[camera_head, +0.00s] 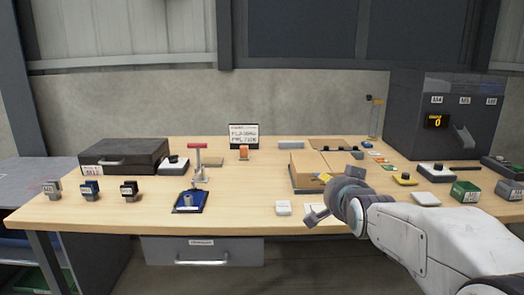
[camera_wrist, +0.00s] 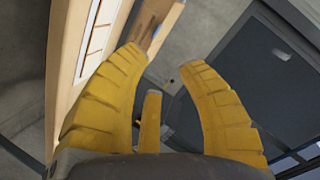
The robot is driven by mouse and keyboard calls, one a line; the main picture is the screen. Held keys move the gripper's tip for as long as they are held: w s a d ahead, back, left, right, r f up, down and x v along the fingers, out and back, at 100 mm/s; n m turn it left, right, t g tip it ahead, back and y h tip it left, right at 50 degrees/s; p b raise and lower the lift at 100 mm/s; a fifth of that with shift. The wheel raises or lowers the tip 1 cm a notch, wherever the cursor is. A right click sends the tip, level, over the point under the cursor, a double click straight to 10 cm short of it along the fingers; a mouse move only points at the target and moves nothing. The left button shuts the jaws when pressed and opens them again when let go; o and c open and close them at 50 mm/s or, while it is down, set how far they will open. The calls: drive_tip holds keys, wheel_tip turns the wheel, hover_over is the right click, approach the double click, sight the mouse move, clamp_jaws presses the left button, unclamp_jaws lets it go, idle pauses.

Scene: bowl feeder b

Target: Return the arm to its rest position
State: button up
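My arm (camera_head: 430,235) reaches in from the lower right in the head view, with my gripper (camera_head: 320,197) by the table's front edge, right of a small white block (camera_head: 283,208). In the wrist view my gripper (camera_wrist: 163,58) shows its yellow curved fingers spread apart, with nothing seen held between them. A narrow yellow piece stands between the fingers, lower down. In the head view the fingertips are small and partly hidden by the wrist.
The wooden table (camera_head: 250,215) holds a cardboard box (camera_head: 310,168), a black case (camera_head: 125,155), a blue tray (camera_head: 190,201) and a red-topped stand (camera_head: 198,160). A dark machine (camera_head: 440,120) stands at the back right. Several small boxes and buttons lie near my arm.

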drive_tip(key=s+r+n+g+p, duration=0.3)
drive_tip(key=s+p, duration=0.5)
drive_tip(key=s, duration=0.3)
drive_tip(key=s+r+n+g+p, duration=0.2)
drive_tip(key=s+p, duration=0.5)
drive_tip(key=s, duration=0.5)
drive_tip(key=s+r+n+g+p, duration=0.3)
drive_tip(key=s+p, duration=0.5)
drive_tip(key=s, duration=0.4)
drive_tip(key=n+g, duration=0.1)
drive_tip(key=g, duration=0.1)
drive_tip(key=shift+a+r+g+p, duration=0.2)
drive_tip(key=shift+r+g+p, duration=0.15)
drive_tip(key=shift+g, duration=0.05)
